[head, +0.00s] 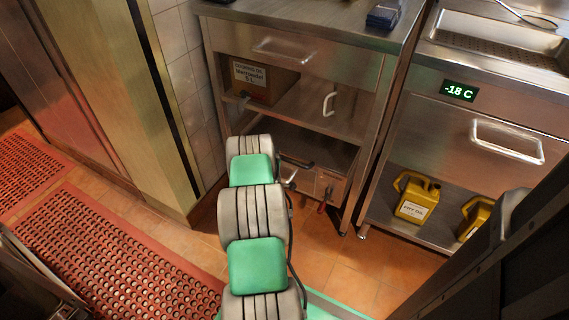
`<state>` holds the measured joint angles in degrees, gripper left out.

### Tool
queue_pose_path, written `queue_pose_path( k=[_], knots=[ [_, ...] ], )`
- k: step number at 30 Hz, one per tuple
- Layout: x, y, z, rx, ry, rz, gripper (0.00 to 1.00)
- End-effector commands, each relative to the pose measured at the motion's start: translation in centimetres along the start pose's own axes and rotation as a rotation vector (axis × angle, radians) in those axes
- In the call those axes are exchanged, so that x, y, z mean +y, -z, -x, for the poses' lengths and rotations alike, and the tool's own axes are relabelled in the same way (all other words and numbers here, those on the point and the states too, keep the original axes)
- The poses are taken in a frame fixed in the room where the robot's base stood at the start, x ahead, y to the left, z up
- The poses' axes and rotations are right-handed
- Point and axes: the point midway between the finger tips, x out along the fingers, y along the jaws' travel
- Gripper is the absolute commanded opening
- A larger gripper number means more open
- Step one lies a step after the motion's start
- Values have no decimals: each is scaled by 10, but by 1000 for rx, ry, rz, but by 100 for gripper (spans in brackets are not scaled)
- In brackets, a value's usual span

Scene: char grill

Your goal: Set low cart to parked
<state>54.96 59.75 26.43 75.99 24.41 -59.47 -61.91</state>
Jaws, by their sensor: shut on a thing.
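The low cart (318,182) appears to be the low metal unit with a dark top in the bottom bay of the steel counter. Its right front part shows, with small red parts near its lower edge. My arm reaches down to its front, and my gripper (290,175) is at the front face, shut on what looks like the cart's handle. The arm hides the left part of the cart and most of the gripper, so the exact grip is hard to see.
The steel counter (275,25) has a drawer and a shelf with a cardboard box (262,85). Red perforated mats (95,245) lie at left. Tiled floor is clear in front of the jugs.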

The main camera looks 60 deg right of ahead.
Motion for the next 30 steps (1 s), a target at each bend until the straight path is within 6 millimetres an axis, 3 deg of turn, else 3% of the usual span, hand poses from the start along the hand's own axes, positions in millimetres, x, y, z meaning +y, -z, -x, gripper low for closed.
queue_pose_path(
  k=[9,10,18,26,30],
  knots=[
    [0,2,-2,4,3,5,0],
    [0,2,-2,3,3,5,21],
    [0,4,-2,7,4,5,41],
    [0,4,1,7,5,5,41],
    [2,4,21,6,7,7,41]
  ],
)
